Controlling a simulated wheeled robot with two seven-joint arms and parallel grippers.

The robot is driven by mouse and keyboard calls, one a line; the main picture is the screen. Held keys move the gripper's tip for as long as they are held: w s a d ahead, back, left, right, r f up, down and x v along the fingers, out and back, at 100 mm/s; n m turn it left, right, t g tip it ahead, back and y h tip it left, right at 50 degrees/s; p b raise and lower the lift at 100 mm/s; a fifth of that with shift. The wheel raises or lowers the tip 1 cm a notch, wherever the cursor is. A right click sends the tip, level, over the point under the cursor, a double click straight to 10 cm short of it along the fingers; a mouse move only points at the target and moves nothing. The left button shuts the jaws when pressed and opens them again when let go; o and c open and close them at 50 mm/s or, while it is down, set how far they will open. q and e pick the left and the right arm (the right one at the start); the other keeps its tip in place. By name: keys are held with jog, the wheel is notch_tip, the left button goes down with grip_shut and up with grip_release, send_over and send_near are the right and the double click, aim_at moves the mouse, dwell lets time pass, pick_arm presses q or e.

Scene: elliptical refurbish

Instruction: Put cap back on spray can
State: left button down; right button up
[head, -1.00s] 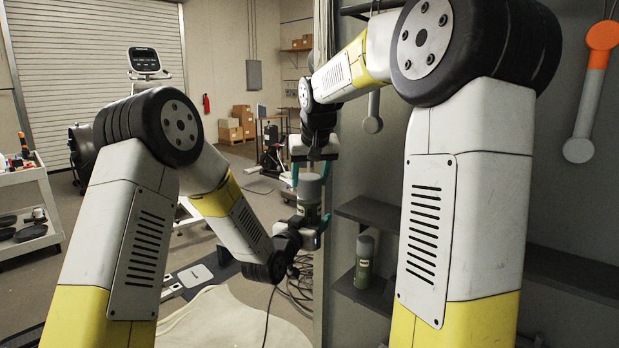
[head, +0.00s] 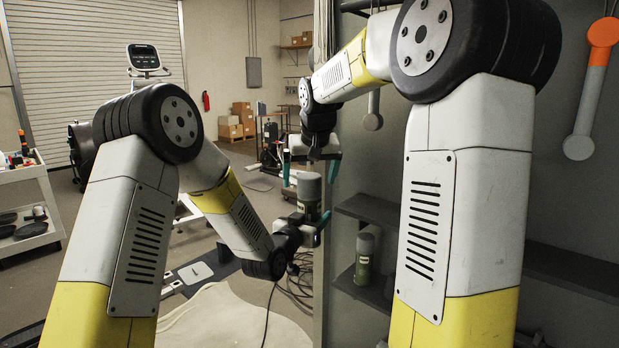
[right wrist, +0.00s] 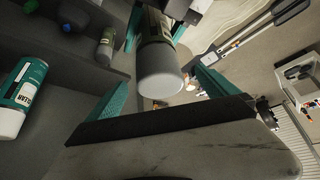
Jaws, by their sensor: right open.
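The spray can (head: 309,210) has a dark green body and stands roughly upright in my left gripper (head: 305,226), which is shut on it. The grey cap (head: 310,186) sits on top of the can. In the right wrist view the cap (right wrist: 160,72) shows end-on in front of the can's body (right wrist: 152,26). My right gripper (head: 311,168) is open just above the cap, with one teal finger on each side and visible gaps. Whether the cap is fully seated cannot be told.
A dark shelf (head: 375,212) is close to the right of the grippers. A similar capped can (head: 364,258) stands on a lower shelf. The right wrist view also shows a teal-and-white can (right wrist: 22,95). A white cart (head: 40,187) is far left.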

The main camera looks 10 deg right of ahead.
jog(key=shift+r, duration=0.1)
dwell(0.4)
jog(key=v, duration=0.7)
dwell(0.6)
